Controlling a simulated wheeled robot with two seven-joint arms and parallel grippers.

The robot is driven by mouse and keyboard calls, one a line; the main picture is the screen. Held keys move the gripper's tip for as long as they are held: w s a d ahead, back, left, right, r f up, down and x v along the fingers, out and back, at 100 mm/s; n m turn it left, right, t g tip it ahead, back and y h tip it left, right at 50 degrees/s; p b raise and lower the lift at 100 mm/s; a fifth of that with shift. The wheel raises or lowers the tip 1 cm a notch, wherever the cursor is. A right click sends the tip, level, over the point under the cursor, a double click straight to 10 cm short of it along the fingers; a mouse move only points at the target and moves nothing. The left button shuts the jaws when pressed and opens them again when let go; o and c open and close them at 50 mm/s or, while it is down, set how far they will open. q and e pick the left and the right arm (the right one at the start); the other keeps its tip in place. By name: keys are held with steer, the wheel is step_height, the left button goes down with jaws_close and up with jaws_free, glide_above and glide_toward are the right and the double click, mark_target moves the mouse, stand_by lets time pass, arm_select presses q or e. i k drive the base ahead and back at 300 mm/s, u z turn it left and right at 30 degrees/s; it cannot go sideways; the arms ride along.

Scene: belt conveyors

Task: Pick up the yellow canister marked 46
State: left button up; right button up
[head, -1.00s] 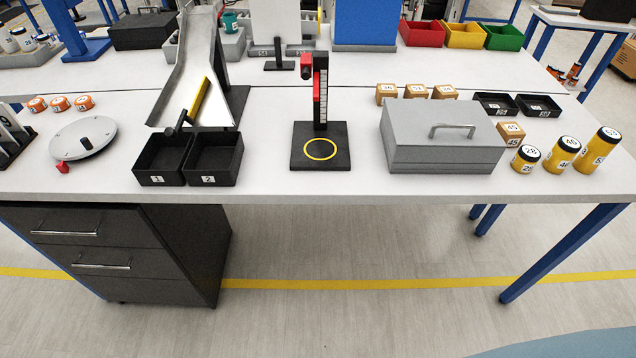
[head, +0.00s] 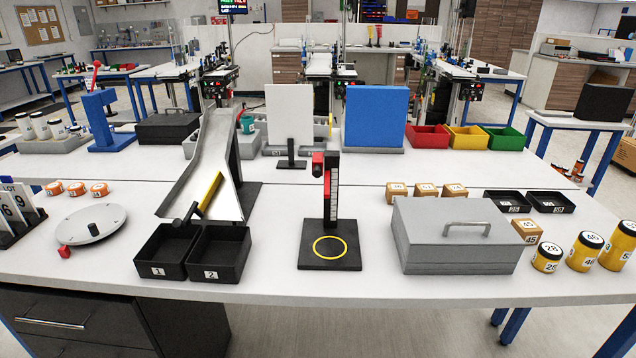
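The yellow canister marked 46 (head: 582,256) stands upright near the front right of the table, its black lid carrying a white label. It is the middle one of three yellow canisters. A shorter canister marked 28 (head: 546,260) stands to its left. A taller canister (head: 616,250) stands to its right, partly cut off by the picture edge. Neither of my grippers is in view.
A grey metal box with a handle (head: 458,247) and a wooden block marked 45 (head: 527,232) stand left of the canisters. Two black trays (head: 508,201) lie behind. A black stand with a yellow ring (head: 331,258) is at the middle. The front table edge is close to the canisters.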

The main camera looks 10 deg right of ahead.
mark_target(587, 245)
steer(key=z, duration=1.35)
steer(key=i, duration=1.05)
steer(key=u, duration=0.1)
